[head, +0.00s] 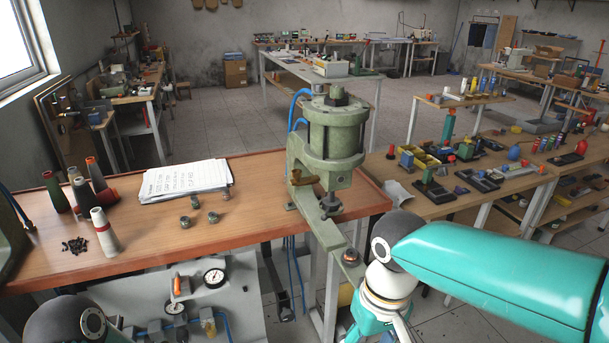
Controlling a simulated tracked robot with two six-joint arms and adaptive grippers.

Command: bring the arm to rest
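My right arm comes in from the right as a large teal link, bends at a dark joint with a round cap, and runs down out of the bottom edge in front of the press. I make out no fingertips of my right gripper. A dark rounded joint with a cap shows at the bottom left and seems to be my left arm; my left gripper is out of view. The green pneumatic press (333,138) stands at the right end of the wooden bench (270,237). A small part (351,256) sits on the press's front arm.
A stack of papers (185,181), several small metal parts (196,202), thread cones (105,231) and a dark pile (75,245) lie on the bench. A gauge panel (238,312) is below its front edge. A cluttered table (460,207) stands to the right.

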